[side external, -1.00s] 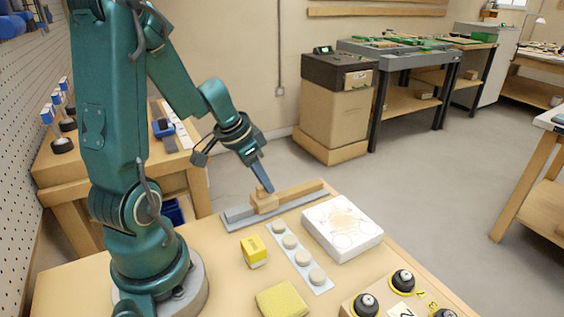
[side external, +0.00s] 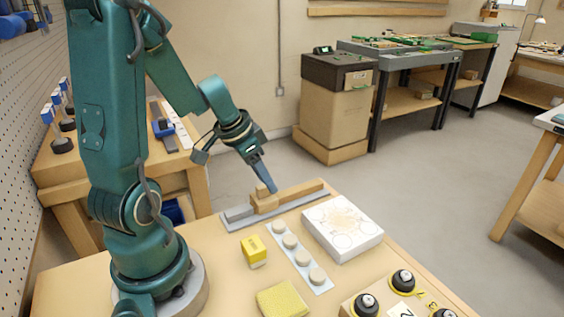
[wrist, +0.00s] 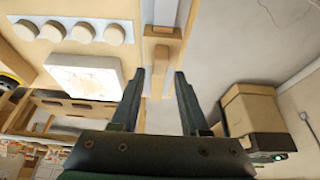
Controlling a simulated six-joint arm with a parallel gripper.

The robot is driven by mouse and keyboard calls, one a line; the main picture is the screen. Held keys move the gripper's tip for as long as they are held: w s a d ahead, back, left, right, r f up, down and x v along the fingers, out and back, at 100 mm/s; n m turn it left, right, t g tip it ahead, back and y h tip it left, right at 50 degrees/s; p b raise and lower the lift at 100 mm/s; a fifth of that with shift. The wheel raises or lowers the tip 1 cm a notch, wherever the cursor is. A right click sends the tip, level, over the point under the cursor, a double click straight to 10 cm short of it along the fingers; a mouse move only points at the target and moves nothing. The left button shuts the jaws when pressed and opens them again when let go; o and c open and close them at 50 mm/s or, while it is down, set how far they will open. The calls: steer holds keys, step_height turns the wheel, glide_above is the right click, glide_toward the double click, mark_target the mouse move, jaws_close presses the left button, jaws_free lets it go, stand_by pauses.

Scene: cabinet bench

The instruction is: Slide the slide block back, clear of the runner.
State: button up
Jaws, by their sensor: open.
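The wooden slide block (side external: 264,205), with a small raised handle on top, sits at the near-left end of the wooden runner (side external: 302,189) on a grey base strip (side external: 239,217). In the wrist view the block (wrist: 162,32) lies beyond my fingertips and the runner (wrist: 157,74) passes between them. I cannot tell whether the block still overlaps the runner's end. My gripper (side external: 273,188) is just right of the handle, low over the runner. In the wrist view my gripper (wrist: 160,72) is open with nothing held between its fingers.
A white box (side external: 342,226) lies right of the base strip. A strip of round pale discs (side external: 298,258), a yellow block (side external: 254,251) and a yellow pad (side external: 282,299) lie in front. Black knobs (side external: 403,281) stand at the bench's front right.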

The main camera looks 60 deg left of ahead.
step_height(320, 180, up, 10)
steer(key=shift+r, duration=0.25)
stand_by(0.9)
steer(key=d+r+m, duration=0.2)
steer(key=d+m, duration=0.2)
steer(key=d, duration=0.5)
steer(key=s+d+f+n+t, duration=0.1)
steer(key=s+d+f+n, duration=0.1)
steer(key=s+d+n, duration=0.2)
steer(key=s+d, duration=0.2)
steer(key=s, duration=0.2)
steer(key=shift+s+f, duration=0.3)
steer(key=shift+f, duration=0.1)
